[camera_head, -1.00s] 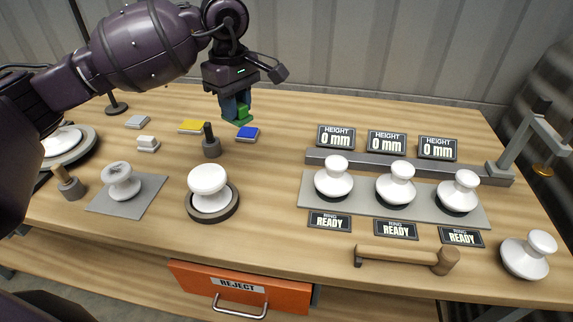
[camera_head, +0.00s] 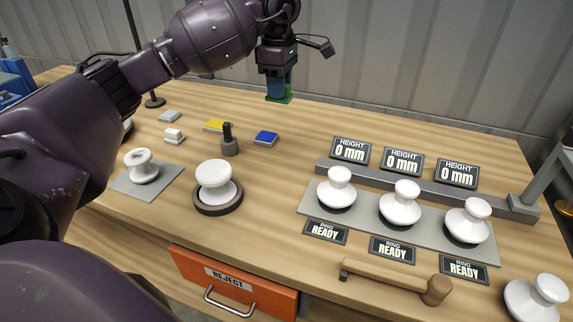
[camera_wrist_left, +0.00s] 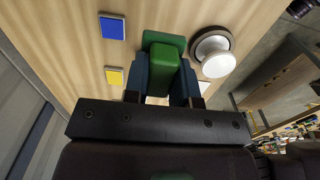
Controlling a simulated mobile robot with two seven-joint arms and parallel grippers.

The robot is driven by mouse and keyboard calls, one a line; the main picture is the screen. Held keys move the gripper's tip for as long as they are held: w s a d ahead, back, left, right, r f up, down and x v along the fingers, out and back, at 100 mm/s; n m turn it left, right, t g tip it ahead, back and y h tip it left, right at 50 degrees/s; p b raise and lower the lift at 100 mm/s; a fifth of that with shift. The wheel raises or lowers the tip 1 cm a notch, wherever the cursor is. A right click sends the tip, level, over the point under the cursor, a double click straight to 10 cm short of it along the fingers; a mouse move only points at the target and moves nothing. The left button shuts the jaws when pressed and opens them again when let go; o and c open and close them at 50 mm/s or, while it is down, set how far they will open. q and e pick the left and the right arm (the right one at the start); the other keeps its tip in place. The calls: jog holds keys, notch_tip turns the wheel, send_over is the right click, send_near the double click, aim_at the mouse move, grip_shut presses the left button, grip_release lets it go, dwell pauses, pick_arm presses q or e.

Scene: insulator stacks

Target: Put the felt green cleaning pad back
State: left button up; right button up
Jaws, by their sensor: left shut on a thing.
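My left gripper (camera_head: 279,88) is shut on the green cleaning pad (camera_head: 281,99) and holds it above the back of the table, behind and to the right of the blue pad (camera_head: 265,138). In the left wrist view the green pad (camera_wrist_left: 165,45) sits between the two blue-grey fingers, its broad green face showing. The yellow pad (camera_head: 214,125) and a pale grey pad (camera_head: 171,115) lie in a row to the left of the blue one. My right gripper is not in view.
A dark upright-handled tool (camera_head: 229,146) stands in front of the pads, next to a small white block (camera_head: 174,136). A white insulator (camera_head: 214,176) sits on a round dark base. Three insulators stand on a grey mat (camera_head: 312,200) at right. The wood right of the blue pad is bare.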

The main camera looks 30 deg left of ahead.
pick_arm(q)
send_over(280, 167)
notch_tip(280, 167, down, 15)
jog(key=shift+r+b, duration=0.1)
jog(key=shift+b, duration=0.25)
jog(key=shift+f, duration=0.7)
notch_tip(280, 167, down, 3)
jog(key=shift+f, duration=0.25)
